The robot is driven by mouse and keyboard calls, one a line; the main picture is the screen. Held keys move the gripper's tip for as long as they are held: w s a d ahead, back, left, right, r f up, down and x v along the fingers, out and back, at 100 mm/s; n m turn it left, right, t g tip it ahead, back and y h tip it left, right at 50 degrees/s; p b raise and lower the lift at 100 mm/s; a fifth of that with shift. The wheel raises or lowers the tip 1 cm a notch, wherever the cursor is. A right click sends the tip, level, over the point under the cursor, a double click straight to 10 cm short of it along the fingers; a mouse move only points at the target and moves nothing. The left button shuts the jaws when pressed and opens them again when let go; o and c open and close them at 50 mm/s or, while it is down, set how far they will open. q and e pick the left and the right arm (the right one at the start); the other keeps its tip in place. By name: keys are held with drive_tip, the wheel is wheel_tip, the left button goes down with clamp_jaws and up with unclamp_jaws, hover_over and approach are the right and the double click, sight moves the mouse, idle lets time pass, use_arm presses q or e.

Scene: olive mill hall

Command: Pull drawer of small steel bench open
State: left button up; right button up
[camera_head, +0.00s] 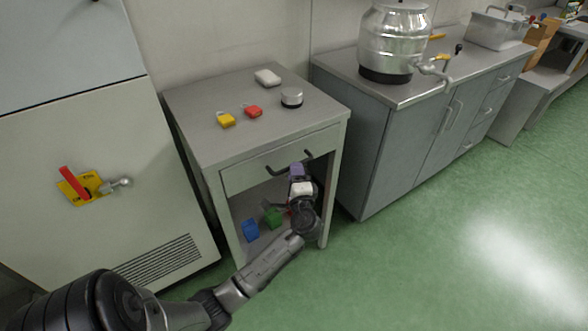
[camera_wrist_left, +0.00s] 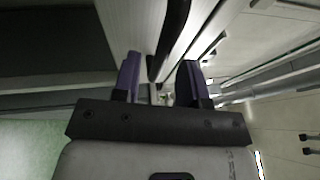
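The small steel bench (camera_head: 205,95) stands left of centre in the head view. Its single drawer (camera_head: 240,178) sits under the top, its front looking flush with the frame. The drawer's dark bar handle (camera_head: 309,155) shows on both sides of my left gripper (camera_head: 298,170), which is in front of its middle. In the left wrist view, my left gripper's purple fingers (camera_wrist_left: 160,72) are spread apart. The dark handle (camera_wrist_left: 174,30) reaches down between the fingertips, with gaps beside it; no firm grip shows. My right gripper is out of view.
On the bench top are yellow (camera_head: 226,120) and red (camera_head: 252,110) padlocks, a round tin (camera_head: 291,97) and a white block (camera_head: 267,77). Blue (camera_head: 250,230) and green (camera_head: 272,217) items sit below the drawer. A grey cabinet (camera_head: 365,130) stands close right; green floor is clear in front.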

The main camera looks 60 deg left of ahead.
use_arm(q)
drive_tip(key=shift+x, duration=1.35)
clamp_jaws()
